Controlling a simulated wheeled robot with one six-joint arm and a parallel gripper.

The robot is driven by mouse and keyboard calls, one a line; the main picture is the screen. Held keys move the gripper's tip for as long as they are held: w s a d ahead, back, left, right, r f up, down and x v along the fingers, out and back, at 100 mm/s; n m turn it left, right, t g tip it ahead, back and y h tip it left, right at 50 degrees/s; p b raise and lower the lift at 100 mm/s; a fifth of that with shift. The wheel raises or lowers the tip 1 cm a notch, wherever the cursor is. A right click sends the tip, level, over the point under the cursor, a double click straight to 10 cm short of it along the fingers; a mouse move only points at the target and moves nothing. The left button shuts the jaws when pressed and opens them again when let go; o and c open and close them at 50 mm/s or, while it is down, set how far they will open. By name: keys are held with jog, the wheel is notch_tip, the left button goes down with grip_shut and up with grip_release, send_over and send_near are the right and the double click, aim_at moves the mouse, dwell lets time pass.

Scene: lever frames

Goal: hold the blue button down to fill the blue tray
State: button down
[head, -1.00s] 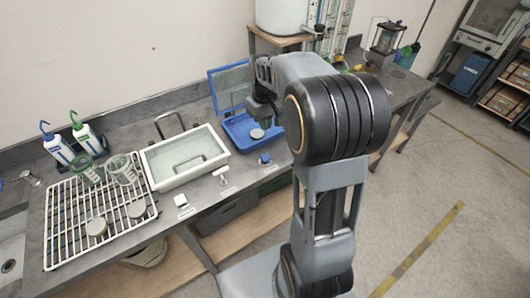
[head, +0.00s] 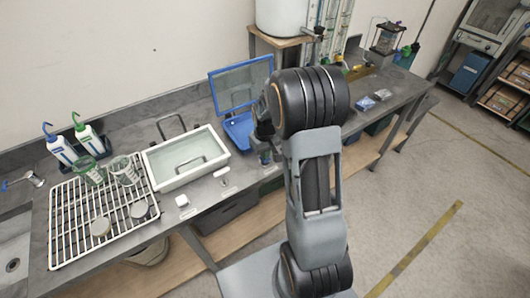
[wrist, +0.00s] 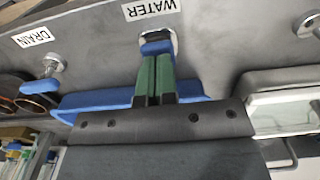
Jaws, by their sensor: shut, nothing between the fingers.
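The blue tray (head: 236,128) stands on the bench with its blue-framed lid (head: 241,84) raised behind it. My arm hides its right part, and I cannot tell its water level. Its rim also shows in the wrist view (wrist: 92,101). My gripper (head: 265,161) is low at the tray's front side. In the wrist view my green fingers (wrist: 157,62) are shut and empty, with their tips at the blue button (wrist: 155,46) by the WATER label (wrist: 151,9). They look to touch it; I cannot tell whether it is pressed. A second blue button (wrist: 38,86) is by the DRAIN label (wrist: 32,36).
A white tray (head: 154,168) with clear liquid stands left of the blue one, with white controls (head: 182,201) in front. A white rack (head: 70,225) with glass beakers and discs is farther left. Wash bottles (head: 60,148) stand behind it. Small blue items (head: 366,103) lie right.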

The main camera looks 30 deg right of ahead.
jog(key=shift+f, duration=0.35)
